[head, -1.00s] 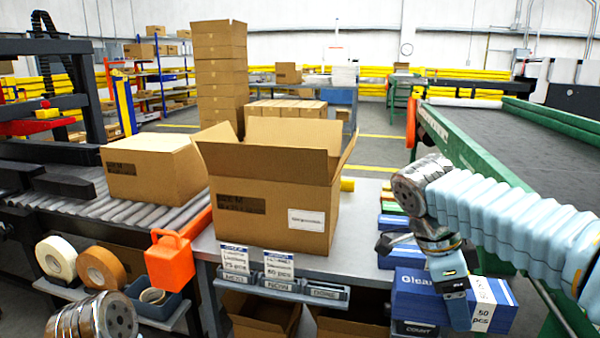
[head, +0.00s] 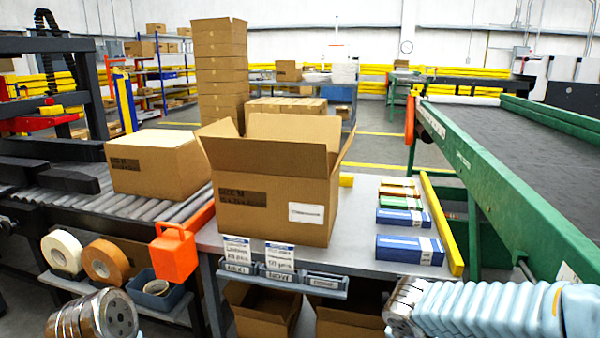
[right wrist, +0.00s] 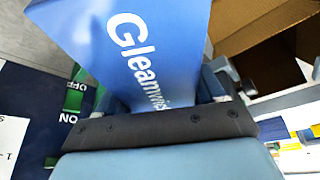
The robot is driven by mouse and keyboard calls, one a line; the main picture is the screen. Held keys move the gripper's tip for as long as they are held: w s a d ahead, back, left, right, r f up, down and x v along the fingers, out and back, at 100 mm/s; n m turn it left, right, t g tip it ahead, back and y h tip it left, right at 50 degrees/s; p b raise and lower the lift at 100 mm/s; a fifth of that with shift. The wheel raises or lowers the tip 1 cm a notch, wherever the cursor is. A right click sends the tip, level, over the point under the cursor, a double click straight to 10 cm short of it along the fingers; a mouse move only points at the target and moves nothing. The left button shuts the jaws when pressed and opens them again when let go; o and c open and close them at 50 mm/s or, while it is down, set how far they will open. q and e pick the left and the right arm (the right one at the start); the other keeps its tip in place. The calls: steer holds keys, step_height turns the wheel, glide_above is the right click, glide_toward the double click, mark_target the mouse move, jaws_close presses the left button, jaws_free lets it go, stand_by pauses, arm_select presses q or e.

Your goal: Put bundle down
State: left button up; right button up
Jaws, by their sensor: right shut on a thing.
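A blue bundle with white "Gleamwi…" lettering (right wrist: 135,50) fills the upper middle of the right wrist view. My right gripper (right wrist: 165,88) is shut on it, with a finger at each side. In the head view only my right arm shows at the bottom right; that gripper and the held bundle are outside the picture. Flat bundles lie in a row on the grey table, among them a large blue one (head: 410,250) and a smaller blue one (head: 404,218). My left arm shows at the bottom left of the head view, and its gripper is out of view.
An open carton (head: 270,205) stands on the grey table (head: 355,255), left of the bundles. A yellow rail (head: 442,225) edges the table's right side, beside a green-framed conveyor (head: 500,190). A closed carton (head: 150,165) sits on rollers at left. An orange holder (head: 173,252) hangs at the front.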

step_height(320, 180, down, 16)
steer(key=w+a+n+t+y, duration=0.1)
steer(key=w+a+n+y, duration=0.1)
steer(key=n, duration=0.7)
steer(key=shift+r+n+t+y, duration=0.3)
steer(key=shift+n+y, duration=0.1)
steer(key=shift+y, duration=0.3)
